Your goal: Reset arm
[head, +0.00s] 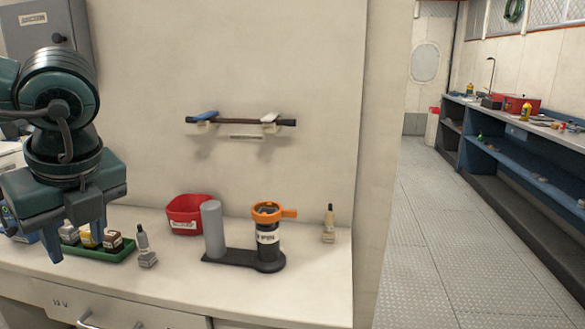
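My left gripper (75,246) hangs at the left of the head view, pointing down above the counter. Its two fingers are apart, and I see nothing held between them. Behind and below it a green tray (104,256) with several small bottles shows partly. My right gripper is not in the view.
On the counter (285,290) stand a small bottle (147,250), a red bin (185,222), a grey cylinder and labelled dark jar with orange collar (267,211) on a black base, and another bottle (328,226). A dark rod (240,121) sits on wall brackets. The floor at right is clear.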

